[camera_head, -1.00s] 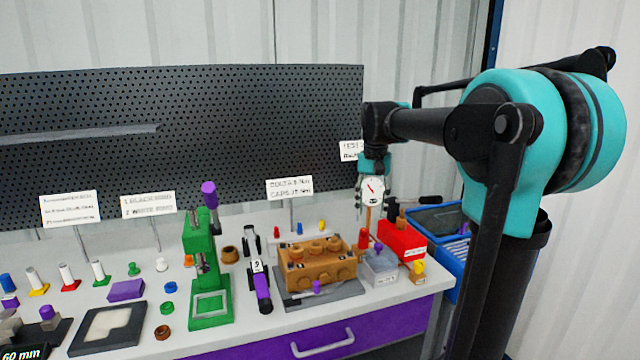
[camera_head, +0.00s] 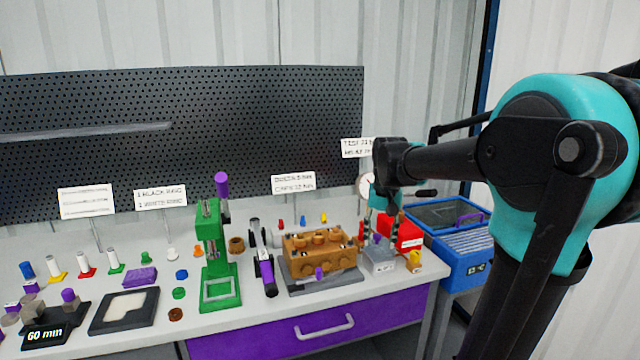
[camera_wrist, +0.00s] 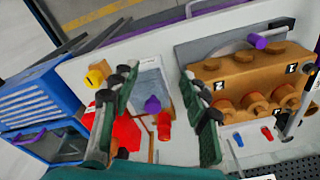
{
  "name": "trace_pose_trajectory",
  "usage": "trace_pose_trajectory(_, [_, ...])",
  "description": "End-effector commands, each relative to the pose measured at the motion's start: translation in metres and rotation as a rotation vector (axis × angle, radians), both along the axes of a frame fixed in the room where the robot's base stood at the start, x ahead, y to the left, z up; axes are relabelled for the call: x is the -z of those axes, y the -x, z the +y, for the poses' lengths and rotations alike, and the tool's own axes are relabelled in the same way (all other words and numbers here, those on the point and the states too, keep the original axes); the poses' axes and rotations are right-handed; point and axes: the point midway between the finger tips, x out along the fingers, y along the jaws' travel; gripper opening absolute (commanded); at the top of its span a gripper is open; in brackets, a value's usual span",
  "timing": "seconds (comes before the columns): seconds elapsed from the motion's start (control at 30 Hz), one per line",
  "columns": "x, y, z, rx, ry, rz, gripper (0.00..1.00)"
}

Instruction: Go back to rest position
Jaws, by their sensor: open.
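My gripper (camera_head: 382,225) hangs at the right end of the bench, pointing down, over the clear grey box (camera_head: 380,258) and red box (camera_head: 400,235). In the wrist view my gripper (camera_wrist: 160,75) has its two dark green fingers spread apart with nothing held between them. The grey box (camera_wrist: 150,88) with a purple knob (camera_wrist: 152,104) shows below the gap, and the red box (camera_wrist: 125,138) is partly hidden by the left finger. A round white dial gauge (camera_head: 364,186) stands just left of my wrist, partly hidden by it.
The orange pump block (camera_head: 318,252) sits left of my gripper on a grey plate. A green press (camera_head: 218,255) stands farther left. A blue crate (camera_head: 465,262) is right of the bench. A perforated board (camera_head: 270,130) and sign cards rise behind.

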Motion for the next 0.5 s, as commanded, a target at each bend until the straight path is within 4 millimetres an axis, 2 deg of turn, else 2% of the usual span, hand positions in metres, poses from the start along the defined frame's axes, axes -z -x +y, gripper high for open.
trace_pose_trajectory(0.17, [0.048, 0.037, -0.008, -0.044, 0.004, -0.064, 0.46])
trace_pose_trajectory(0.27, [0.084, 0.069, -0.014, -0.08, 0.011, -0.114, 0.46])
trace_pose_trajectory(0.4, [0.138, 0.123, -0.022, -0.136, 0.026, -0.195, 0.46])
trace_pose_trajectory(0.5, [0.164, 0.152, -0.025, -0.164, 0.038, -0.237, 0.46])
